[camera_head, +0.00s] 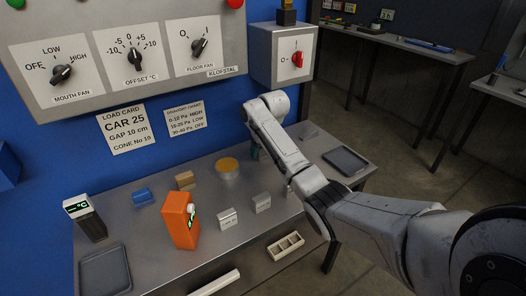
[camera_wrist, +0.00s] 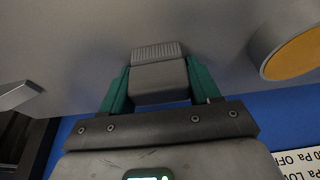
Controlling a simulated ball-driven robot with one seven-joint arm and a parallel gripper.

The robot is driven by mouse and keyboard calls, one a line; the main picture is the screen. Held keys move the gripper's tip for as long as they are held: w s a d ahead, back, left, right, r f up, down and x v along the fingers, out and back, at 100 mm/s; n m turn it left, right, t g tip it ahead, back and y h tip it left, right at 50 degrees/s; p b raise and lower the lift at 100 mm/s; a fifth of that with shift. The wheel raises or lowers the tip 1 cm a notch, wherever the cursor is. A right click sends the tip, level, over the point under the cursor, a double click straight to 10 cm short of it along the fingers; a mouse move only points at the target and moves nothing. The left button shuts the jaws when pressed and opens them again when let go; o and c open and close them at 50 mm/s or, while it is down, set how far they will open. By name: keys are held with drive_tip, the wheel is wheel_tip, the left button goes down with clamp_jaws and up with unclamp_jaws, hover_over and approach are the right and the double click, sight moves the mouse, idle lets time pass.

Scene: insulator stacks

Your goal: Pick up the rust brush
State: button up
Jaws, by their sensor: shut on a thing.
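My gripper (camera_wrist: 160,82) is shut on a grey block with a fine-ribbed, bristle-like far end, which looks like the rust brush (camera_wrist: 158,53). Its green fingers press on the block's two sides in the wrist view. The steel bench top lies beyond the block; I cannot tell whether they touch. In the head view, a green part of my gripper (camera_head: 254,150) shows over the back of the bench, right of the yellow-topped round tin (camera_head: 228,164). The block is hidden there behind my arm.
On the bench (camera_head: 150,235) stand an orange device (camera_head: 180,222), a blue block (camera_head: 142,196), a brown block (camera_head: 185,180) and two small labelled blocks. A dark tray (camera_head: 345,160) lies at right, another (camera_head: 105,271) at front left. A control panel (camera_head: 130,60) hangs above the back.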

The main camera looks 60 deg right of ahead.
drive_tip(key=shift+r, duration=0.5)
wheel_tip(320, 180, up, 2)
drive_tip(key=shift+w+r, duration=0.1)
drive_tip(key=s+a+r+p, duration=0.6)
drive_tip(key=a+r, duration=0.4)
drive_tip(key=a, duration=0.2)
drive_tip(key=shift+s+a+p, duration=0.2)
drive_tip(key=shift+s+p, duration=0.15)
drive_tip(key=shift+p, duration=0.3)
drive_tip(key=shift+f, duration=0.1)
